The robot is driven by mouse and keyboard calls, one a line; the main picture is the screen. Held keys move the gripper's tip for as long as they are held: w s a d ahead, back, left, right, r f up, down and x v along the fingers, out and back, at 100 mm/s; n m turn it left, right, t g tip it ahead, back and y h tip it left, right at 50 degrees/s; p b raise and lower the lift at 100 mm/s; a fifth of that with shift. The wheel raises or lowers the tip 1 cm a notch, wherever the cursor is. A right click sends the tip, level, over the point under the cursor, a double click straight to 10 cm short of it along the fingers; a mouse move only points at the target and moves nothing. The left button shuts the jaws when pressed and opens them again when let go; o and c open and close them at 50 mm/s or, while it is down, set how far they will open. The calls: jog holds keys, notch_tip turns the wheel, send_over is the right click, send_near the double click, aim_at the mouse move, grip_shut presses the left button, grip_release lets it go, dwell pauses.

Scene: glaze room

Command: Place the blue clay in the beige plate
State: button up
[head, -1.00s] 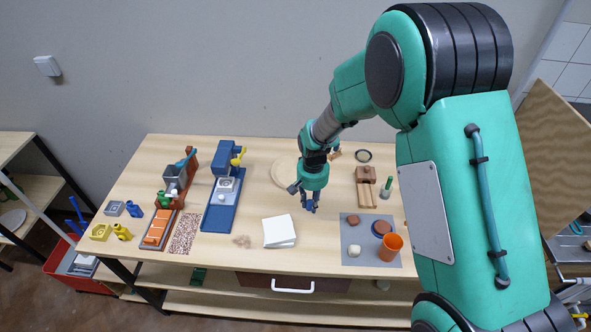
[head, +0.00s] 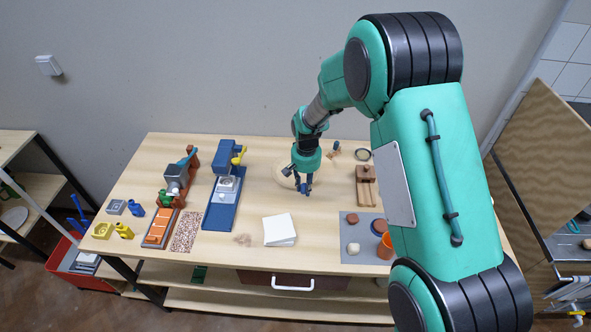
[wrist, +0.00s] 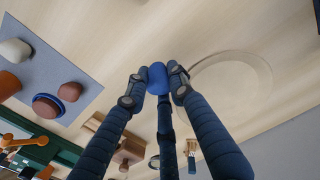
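My gripper (wrist: 158,85) is shut on the blue clay (wrist: 158,73), a small rounded lump pinched between the fingertips in the wrist view. In the head view my gripper (head: 304,191) is above the table, and the fingers make the clay hard to tell apart. The beige plate (wrist: 255,68) is a pale round dish close in colour to the table. In the wrist view it lies to the right of the clay. In the head view the plate (head: 282,182) is just behind and left of my gripper, which partly hides it.
A grey mat (head: 348,255) at the front right holds clay lumps and an orange cup (head: 385,246), partly hidden by my arm. A white slab stack (head: 279,230) lies in front. A blue machine (head: 222,207) stands left. A wooden tool (head: 367,188) lies right of my gripper.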

jog(key=w+a, duration=0.1)
jog(key=w, duration=0.3)
jog(key=w+a+f, duration=0.1)
jog(key=w, duration=0.4)
jog(key=w+a, duration=0.2)
jog(key=w, duration=0.2)
jog(key=shift+w+a+f, duration=0.1)
jog(key=shift+w+f, duration=0.1)
jog(key=shift+w+a, duration=0.25)
jog(key=shift+w, duration=0.6)
jog(key=shift+f, duration=1.8)
jog(key=o, duration=1.3)
jog(key=shift+r, duration=0.1)
